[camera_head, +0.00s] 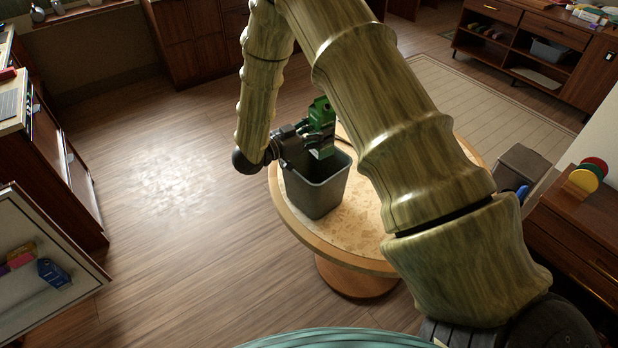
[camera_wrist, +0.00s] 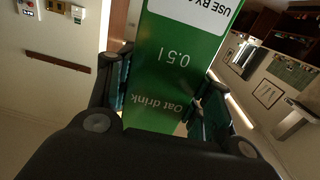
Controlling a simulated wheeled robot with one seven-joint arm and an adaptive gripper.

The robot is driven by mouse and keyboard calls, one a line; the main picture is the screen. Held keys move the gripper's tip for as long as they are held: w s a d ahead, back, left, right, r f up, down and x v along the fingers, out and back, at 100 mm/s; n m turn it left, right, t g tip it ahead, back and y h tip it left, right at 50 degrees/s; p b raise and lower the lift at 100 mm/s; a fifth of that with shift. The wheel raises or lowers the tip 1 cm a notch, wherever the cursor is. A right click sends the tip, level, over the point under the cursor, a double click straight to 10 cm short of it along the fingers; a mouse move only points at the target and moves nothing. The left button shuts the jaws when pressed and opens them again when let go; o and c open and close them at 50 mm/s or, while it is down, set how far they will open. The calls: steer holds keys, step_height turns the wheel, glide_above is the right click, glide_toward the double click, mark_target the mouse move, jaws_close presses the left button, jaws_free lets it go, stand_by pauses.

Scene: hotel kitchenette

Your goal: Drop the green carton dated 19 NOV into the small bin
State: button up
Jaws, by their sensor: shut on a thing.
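A green carton (camera_head: 321,116) is held in my gripper (camera_head: 308,144). In the wrist view the carton (camera_wrist: 165,75) shows "Oat drink", "0.5 l" and the start of a white "USE BY" label; the date is cut off by the frame edge. The fingers of my gripper (camera_wrist: 165,98) lie on both sides of it. A small grey bin (camera_head: 316,194) stands open on a round wooden table (camera_head: 375,245). The carton appears over the bin's opening, near its far rim; its exact height above the rim is hard to tell. The bin's inside is mostly hidden.
My arm crosses the table's right part and hides some of it. A larger grey container (camera_head: 522,168) stands right of the table, beside a wooden cabinet with coloured discs (camera_head: 586,176). A pale panel holding small items (camera_head: 50,270) is at lower left. The floor left is clear.

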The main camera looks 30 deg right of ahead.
steer(key=shift+s+a+f+b, duration=0.1)
steer(key=shift+s+f+b, duration=0.2)
steer(key=shift+f+b, duration=0.15)
steer(key=f, duration=0.1)
steer(key=f+b, duration=0.1)
steer(key=f, duration=0.1)
steer(key=shift+w+a, duration=0.1)
steer(key=shift+w, duration=0.25)
steer(key=shift+s+f+b, duration=0.3)
steer(key=shift+f+b, duration=0.35)
steer(key=shift+f, duration=0.05)
steer(key=shift+w+f, duration=0.15)
steer(key=o, duration=1.4)
steer(key=shift+c, duration=0.2)
steer(key=a, duration=1.2)
steer(key=shift+s, duration=0.3)
